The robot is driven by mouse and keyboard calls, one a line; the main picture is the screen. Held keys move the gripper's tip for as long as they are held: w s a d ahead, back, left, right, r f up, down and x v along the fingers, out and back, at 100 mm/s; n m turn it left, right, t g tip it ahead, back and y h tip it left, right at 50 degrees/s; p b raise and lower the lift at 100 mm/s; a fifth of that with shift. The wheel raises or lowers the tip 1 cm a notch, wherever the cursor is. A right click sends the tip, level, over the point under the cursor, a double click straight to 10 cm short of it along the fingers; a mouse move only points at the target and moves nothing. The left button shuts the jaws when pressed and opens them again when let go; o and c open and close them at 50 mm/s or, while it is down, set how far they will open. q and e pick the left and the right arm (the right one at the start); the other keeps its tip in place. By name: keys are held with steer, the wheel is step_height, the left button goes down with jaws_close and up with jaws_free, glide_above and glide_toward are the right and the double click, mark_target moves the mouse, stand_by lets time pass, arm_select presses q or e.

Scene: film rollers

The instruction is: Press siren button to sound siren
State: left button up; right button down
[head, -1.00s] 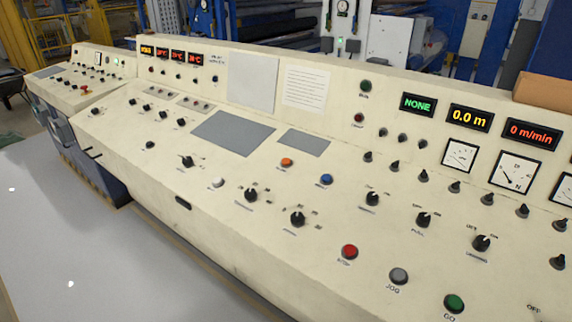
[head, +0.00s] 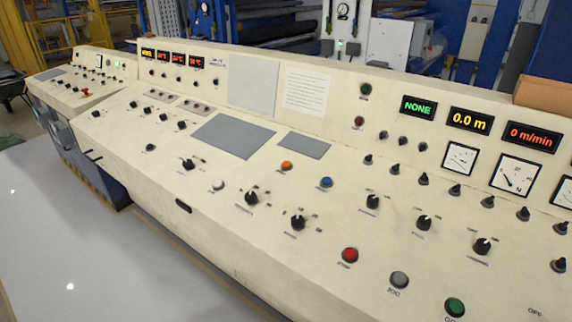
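A long cream control console (head: 230,235) runs across the head view from upper left to lower right. Its sloped desk carries an orange button (head: 287,165), a blue button (head: 326,182), a white button (head: 218,185), a red button (head: 350,255), a grey button (head: 399,280) and a green button (head: 455,307). The upright panel has a small green button (head: 365,89) and a small red button (head: 359,121). The labels are too small to tell which is the siren button. Neither of my grippers is in view.
Several black knobs (head: 298,222) stand out from the desk. Lit displays (head: 470,121) and dial gauges (head: 515,174) are on the upright panel. A brown box (head: 545,93) sits on top at the right. Open grey floor (head: 60,240) lies in front of the console at the left.

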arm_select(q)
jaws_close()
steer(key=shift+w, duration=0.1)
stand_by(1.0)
